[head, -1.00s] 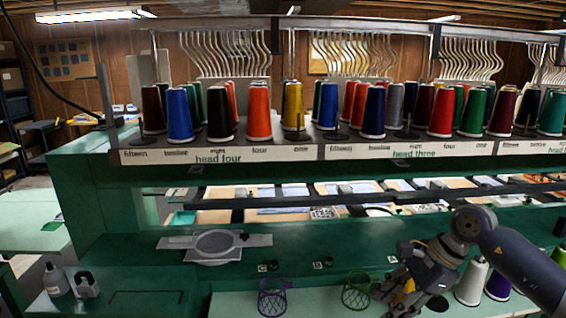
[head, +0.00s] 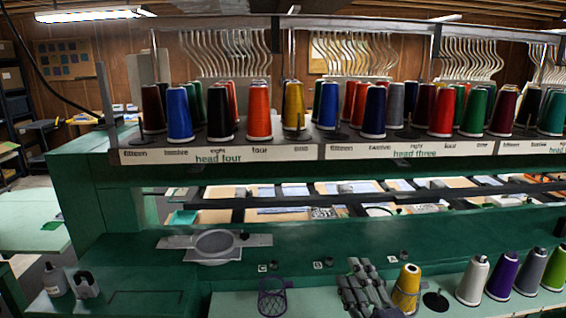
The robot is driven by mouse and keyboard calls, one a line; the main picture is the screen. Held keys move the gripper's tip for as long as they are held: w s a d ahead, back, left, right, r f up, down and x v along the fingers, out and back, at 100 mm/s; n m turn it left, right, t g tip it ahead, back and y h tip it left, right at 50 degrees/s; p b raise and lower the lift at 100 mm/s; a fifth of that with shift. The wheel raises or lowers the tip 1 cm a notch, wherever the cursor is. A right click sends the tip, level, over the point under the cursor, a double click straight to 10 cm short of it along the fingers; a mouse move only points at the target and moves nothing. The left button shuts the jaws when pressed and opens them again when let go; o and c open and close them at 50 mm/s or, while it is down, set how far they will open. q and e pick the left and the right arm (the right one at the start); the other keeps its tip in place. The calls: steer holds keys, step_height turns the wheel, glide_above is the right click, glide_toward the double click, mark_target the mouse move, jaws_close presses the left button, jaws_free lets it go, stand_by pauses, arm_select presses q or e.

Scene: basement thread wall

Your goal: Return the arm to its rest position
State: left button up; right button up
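My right gripper (head: 364,280) is at the bottom edge, right of centre, over the light green shelf, with its dark fingers pointing up and away. A yellow thread cone (head: 407,289) stands just to its right; the fingers overlap or nearly meet its left edge in the picture. The gap between the fingertips is not clear, and I see nothing held in them. Most of my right arm is below the picture. My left gripper and arm are not in view.
A purple wire basket (head: 273,298) stands left of the gripper. White (head: 473,279), purple (head: 503,276), grey (head: 531,272) and green cones stand at right, near a bare dark spool stand (head: 436,300). The green machine (head: 330,238) with its cone rack rises behind.

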steer(key=s+d+f+m+g+h, duration=0.35)
steer(key=s+f+m+g, duration=0.2)
steer(key=s+f, duration=0.4)
steer(key=s+d+f+m+g+h, duration=0.2)
steer(key=s+d+f+m+g, duration=0.4)
steer(key=f, duration=0.7)
steer(key=s+a+f+m+g+y, duration=0.1)
steer(key=s+a+f+m+g, duration=0.1)
steer(key=s, duration=0.5)
steer(key=s+a+f+m+g+y, duration=0.1)
steer(key=s+a+f+m+g, duration=0.15)
steer(key=s, duration=0.45)
step_height(320, 180, down, 27)
steer(key=s+n+g, duration=0.1)
steer(key=s, duration=0.1)
steer(key=s+d+f, duration=0.2)
steer(key=s+f, duration=0.6)
steer(key=s+d+f+g, duration=0.1)
steer(key=s+d+f, duration=0.1)
steer(key=s+f, duration=0.5)
steer(key=shift+s+f+n+g+h, duration=0.3)
steer(key=shift+s+f+h, duration=0.05)
steer(key=shift+s, duration=0.25)
